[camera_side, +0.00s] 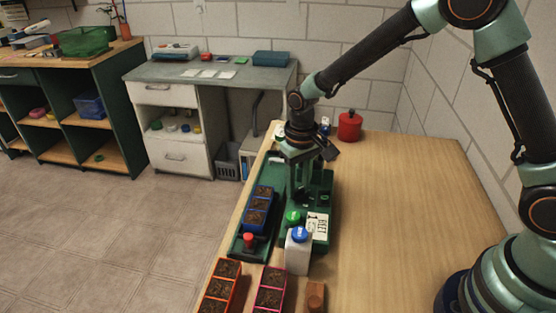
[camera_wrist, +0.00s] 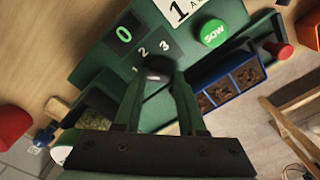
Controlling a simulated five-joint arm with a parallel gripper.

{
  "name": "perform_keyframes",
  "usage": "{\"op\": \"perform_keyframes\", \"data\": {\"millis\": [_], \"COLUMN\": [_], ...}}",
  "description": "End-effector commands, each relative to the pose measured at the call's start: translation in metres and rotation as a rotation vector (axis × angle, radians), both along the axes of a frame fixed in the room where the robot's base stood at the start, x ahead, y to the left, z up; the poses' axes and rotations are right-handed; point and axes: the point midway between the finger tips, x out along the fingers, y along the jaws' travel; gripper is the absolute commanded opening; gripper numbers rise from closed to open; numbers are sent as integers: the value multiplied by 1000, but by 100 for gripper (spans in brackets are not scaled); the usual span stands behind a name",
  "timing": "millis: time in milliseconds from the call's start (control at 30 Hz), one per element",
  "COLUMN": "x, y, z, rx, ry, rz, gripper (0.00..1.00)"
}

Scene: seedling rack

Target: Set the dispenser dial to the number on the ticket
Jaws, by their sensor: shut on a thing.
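The green dispenser (camera_side: 318,187) stands on the wooden bench. Its dial (camera_wrist: 158,73) lies between the fingers of my gripper (camera_wrist: 158,82), which is shut on it; in the side view my gripper (camera_side: 301,167) points down at the dispenser. The numbers 1, 2 and 3 show beside the dial; the dial's pointer cannot be made out. A green SOW button (camera_wrist: 213,34) sits beside the ticket.
A blue seedling tray (camera_side: 257,213) stands on the green track left of the dispenser. A red knob (camera_side: 249,239) is at the track's near end. A white bottle (camera_side: 297,256) with a blue cap stands in front. A red canister (camera_side: 349,127) stands behind. The bench's right side is clear.

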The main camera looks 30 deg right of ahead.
Motion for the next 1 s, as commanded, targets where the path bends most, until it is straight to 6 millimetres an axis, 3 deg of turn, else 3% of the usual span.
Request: {"op": "perform_keyframes", "data": {"millis": [300, 800, 833, 900, 1000], "x": [0, 0, 0, 0, 0], "y": [0, 0, 0, 0, 0], "z": [1, 2, 2, 1, 1], "rx": [0, 0, 0, 0, 0], "ry": [1, 0, 0, 0, 0], "rz": [105, 122, 122, 121, 120], "gripper": [0, 0, 51, 70, 70]}}
